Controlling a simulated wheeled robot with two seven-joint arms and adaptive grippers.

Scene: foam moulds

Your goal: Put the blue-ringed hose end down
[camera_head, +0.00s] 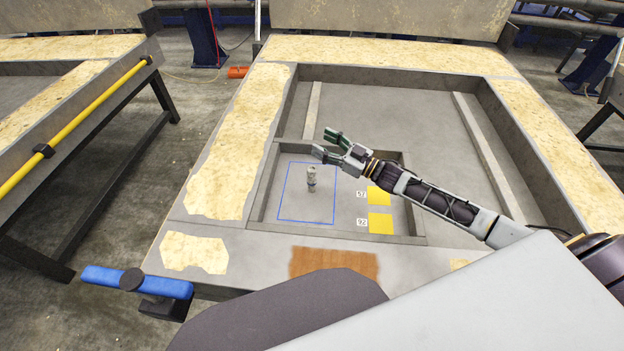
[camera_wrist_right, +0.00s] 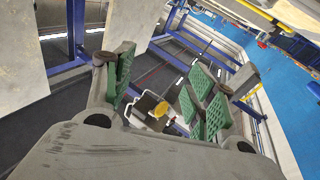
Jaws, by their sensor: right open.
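The hose end (camera_head: 312,174), a small pale upright piece with a dark bluish band, stands on the grey floor of the mould's inner tray, inside a blue outlined square (camera_head: 280,205). My right gripper (camera_head: 325,143) is open and empty, with green finger pads. In the head view it appears just above and beyond the hose end, apart from it. The right wrist view shows the open green-padded fingers (camera_wrist_right: 160,90) with nothing held between them; the hose end does not show there. My left gripper is not in view.
Low grey walls (camera_head: 262,185) enclose the inner tray. A blue-handled clamp (camera_head: 105,276) sits at the mould's front left corner. Another mould with a yellow bar (camera_head: 85,115) stands at left.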

